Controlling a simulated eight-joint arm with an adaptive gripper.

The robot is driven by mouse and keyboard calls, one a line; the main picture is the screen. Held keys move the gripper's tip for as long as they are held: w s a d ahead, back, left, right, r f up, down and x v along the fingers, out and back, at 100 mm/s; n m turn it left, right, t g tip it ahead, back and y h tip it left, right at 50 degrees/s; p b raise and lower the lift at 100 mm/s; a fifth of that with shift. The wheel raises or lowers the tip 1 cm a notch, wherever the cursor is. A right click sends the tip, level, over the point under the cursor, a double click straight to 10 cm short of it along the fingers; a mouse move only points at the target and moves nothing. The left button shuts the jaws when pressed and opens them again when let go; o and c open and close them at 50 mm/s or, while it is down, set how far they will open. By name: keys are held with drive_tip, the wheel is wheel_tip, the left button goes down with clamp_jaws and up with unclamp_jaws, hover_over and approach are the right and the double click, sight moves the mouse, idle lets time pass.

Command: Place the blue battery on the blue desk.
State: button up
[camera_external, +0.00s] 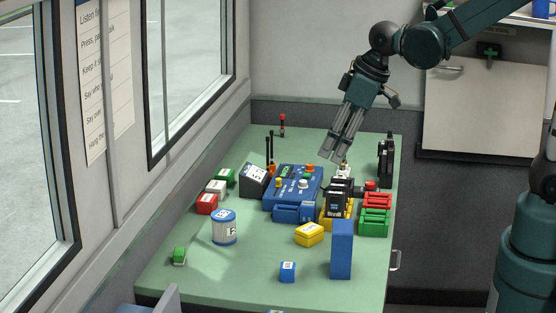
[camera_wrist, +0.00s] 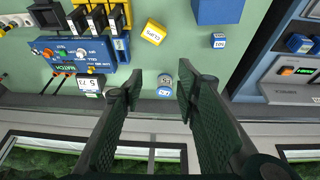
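Several blue things could be the blue battery. A small blue block with a white label (camera_external: 287,271) stands near the front of the green table, and it also shows in the wrist view (camera_wrist: 218,40). A blue-and-white can (camera_external: 223,226) stands upright further left; in the wrist view the can (camera_wrist: 164,82) appears between my fingertips. My gripper (camera_external: 331,153) is high above the table, its fingers angled down and left. In the wrist view its fingers (camera_wrist: 158,92) are apart with nothing held. A blue-grey desk surface (camera_wrist: 262,50) lies at the right of the wrist view.
The green table (camera_external: 255,265) has free room at its front. A tall blue block (camera_external: 341,248), a yellow block (camera_external: 309,234) and a blue console (camera_external: 293,187) stand on it.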

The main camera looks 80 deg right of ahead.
drive_tip(key=g, duration=0.1)
approach(309, 203)
drive_tip(key=shift+r, duration=0.2)
idle(0.5)
drive_tip(key=shift+b+x, duration=0.8)
drive_tip(key=shift+x, duration=2.6)
drive_tip(key=shift+s, duration=0.1)
drive_tip(key=shift+b+x, duration=0.5)
drive_tip(key=shift+x, duration=2.1)
drive_tip(key=shift+s+a, duration=0.1)
drive_tip(key=shift+a, duration=0.05)
drive_tip(key=shift+c, duration=0.4)
drive_tip(key=c, duration=0.7)
drive_tip(key=shift+r, duration=0.15)
drive_tip(key=shift+c, duration=0.2)
